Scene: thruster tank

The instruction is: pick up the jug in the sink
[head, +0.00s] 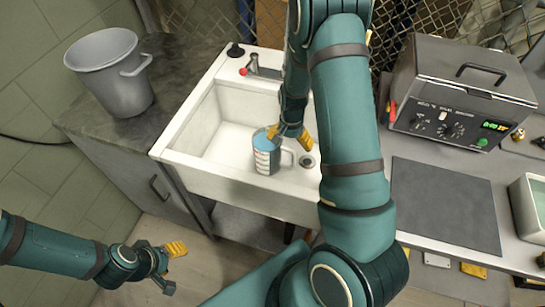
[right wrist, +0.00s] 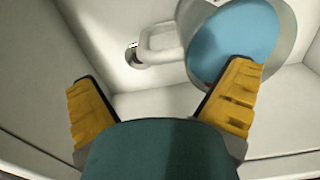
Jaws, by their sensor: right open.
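The jug (head: 267,160) stands upright in the white sink (head: 205,125). It is clear with markings, holds something blue, and its handle points right in the head view. My right gripper (head: 290,133) is open just above the jug, on its handle side. In the right wrist view the gripper (right wrist: 160,85) has its fingers spread, with the jug's handle (right wrist: 155,42) beyond the gap. The right-hand finger overlaps the jug's blue top (right wrist: 235,45); I cannot tell if they touch. My left gripper (head: 170,266) is open and empty, low in front of the cabinet.
A grey bucket (head: 108,72) stands on the dark counter left of the sink. A tap (head: 262,70) is at the sink's back. A grey machine (head: 460,95) and a dark mat (head: 440,205) are on the right counter.

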